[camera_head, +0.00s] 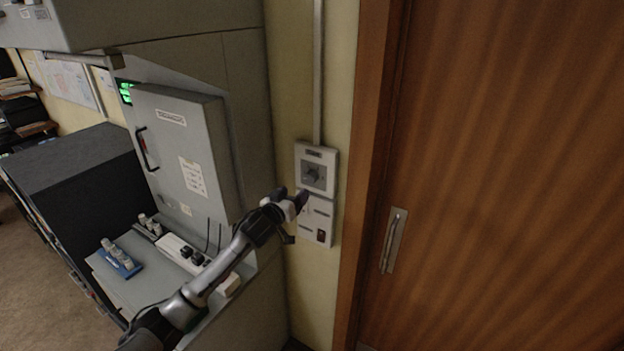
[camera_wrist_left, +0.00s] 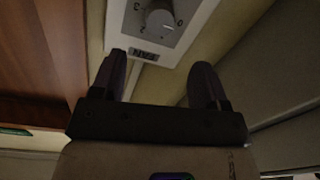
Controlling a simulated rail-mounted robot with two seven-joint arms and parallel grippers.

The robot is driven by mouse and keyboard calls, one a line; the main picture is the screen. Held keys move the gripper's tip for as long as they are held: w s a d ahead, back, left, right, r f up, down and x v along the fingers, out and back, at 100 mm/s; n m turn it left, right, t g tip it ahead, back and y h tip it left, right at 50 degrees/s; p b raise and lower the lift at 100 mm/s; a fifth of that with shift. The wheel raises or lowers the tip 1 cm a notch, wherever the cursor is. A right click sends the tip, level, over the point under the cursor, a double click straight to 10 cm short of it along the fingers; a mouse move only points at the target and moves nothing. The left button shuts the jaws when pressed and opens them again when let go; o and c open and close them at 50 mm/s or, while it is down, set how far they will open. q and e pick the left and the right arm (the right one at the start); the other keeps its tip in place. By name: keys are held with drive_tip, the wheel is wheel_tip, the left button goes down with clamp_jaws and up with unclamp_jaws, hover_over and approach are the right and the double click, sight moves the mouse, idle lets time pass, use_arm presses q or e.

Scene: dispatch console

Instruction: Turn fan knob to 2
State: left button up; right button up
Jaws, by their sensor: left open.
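The fan knob (camera_head: 314,174) is a round grey knob on a dark square plate. It sits in the upper light-grey wall panel (camera_head: 301,153) left of the wooden door. In the left wrist view the knob (camera_wrist_left: 160,22) is at the top, beyond the fingertips, with a small label (camera_wrist_left: 144,54) that appears upside down. Dial characters surround it, but I cannot tell which one it points to. My left gripper (camera_head: 291,197) is just below and left of the knob. Its fingers (camera_wrist_left: 160,70) are open, empty and apart from the knob.
A lower switch panel (camera_head: 319,212) is directly under the knob panel, close to my gripper. A wooden door (camera_head: 500,160) with a metal handle (camera_head: 393,240) is at right. A grey cabinet (camera_head: 190,150) and a desk console with a blue stamp holder (camera_head: 121,262) are at left.

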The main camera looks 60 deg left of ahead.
sight(309, 179)
use_arm(q)
drive_tip(key=p+x, duration=0.1)
drive_tip(key=x, duration=0.8)
drive_tip(key=shift+w+p, duration=0.1)
drive_tip(key=shift+p, duration=0.3)
drive_tip(key=shift+c, duration=0.3)
drive_tip(key=c, duration=0.9)
drive_tip(key=shift+o, duration=0.2)
